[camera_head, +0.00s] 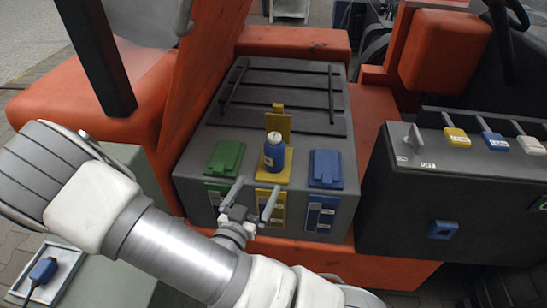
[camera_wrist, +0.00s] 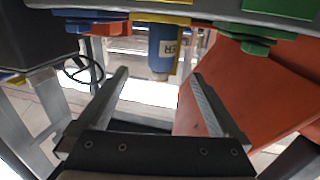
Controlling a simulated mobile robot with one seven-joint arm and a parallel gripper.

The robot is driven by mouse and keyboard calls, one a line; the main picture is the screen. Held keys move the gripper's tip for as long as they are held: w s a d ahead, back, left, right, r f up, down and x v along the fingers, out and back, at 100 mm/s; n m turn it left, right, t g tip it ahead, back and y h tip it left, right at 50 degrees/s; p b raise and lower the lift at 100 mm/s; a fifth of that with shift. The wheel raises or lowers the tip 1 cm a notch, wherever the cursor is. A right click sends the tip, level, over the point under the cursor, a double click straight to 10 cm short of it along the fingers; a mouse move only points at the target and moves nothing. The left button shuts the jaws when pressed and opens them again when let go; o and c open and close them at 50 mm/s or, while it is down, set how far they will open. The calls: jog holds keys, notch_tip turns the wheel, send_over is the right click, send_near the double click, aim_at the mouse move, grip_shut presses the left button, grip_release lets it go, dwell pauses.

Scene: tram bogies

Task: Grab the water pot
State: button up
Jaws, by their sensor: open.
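The water pot (camera_head: 274,155) is a small blue cylinder with a pale top. It stands upright at the yellow middle slot of a dark grey box, in front of a raised yellow lid (camera_head: 279,122). My gripper (camera_head: 251,198) is open and empty, in front of the box and just short of the pot, its two fingers pointing toward it. In the wrist view, which appears upside down, the pot (camera_wrist: 162,47) shows with part of its lettering, beyond and between the fingertips of my gripper (camera_wrist: 160,76). No finger visibly touches it.
A green lid (camera_head: 225,157) and a blue lid (camera_head: 325,168) flank the yellow slot, both closed. A second dark box (camera_head: 470,165) with coloured tags and a lever stands at the right. Orange bodywork (camera_head: 95,105) rises at the left.

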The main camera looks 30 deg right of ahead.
aim_at(273, 158)
jog(key=shift+h, duration=0.3)
jog(key=x, duration=1.1)
jog(key=shift+r, duration=0.15)
jog(key=shift+w+a+x, duration=0.1)
jog(key=shift+x, duration=1.5)
jog(key=shift+w+a+x, duration=0.1)
jog(key=shift+x, duration=1.45)
jog(key=shift+r, duration=0.1)
grip_shut()
jog(key=shift+r, duration=0.1)
